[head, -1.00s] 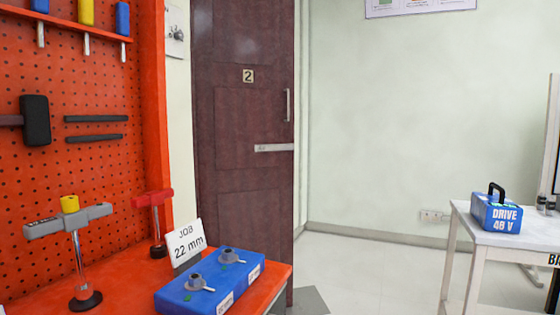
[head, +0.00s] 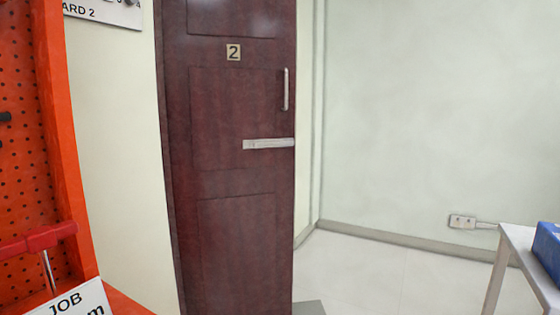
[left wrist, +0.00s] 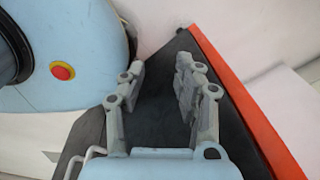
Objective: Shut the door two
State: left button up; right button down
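Door two (head: 240,180) is a dark red-brown panelled door in the middle of the head view, with a small "2" plate (head: 233,52). It stands ajar, swung out from the wall, with its free edge on the right. A vertical pull handle (head: 285,90) and a pale horizontal lever or bar (head: 268,144) sit near that edge. My left gripper (left wrist: 160,75) shows in the left wrist view with its fingers apart and nothing between them. Neither gripper is in the head view, and neither touches the door there.
An orange pegboard bench (head: 70,200) with a job card (head: 75,303) stands at the left. A white table (head: 518,245) with a blue case (head: 548,245) is at the right. Pale floor (head: 400,275) lies clear between them. A wall socket (head: 462,221) is low on the far wall.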

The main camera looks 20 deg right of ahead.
aim_at(229, 65)
jog(key=i+l+u, duration=0.2)
jog(key=i+l, duration=0.15)
jog(key=l, duration=0.25)
jog(key=i+l+u, duration=0.15)
jog(key=l, duration=0.2)
jog(key=i+l+u, duration=0.1)
jog(key=l, duration=0.25)
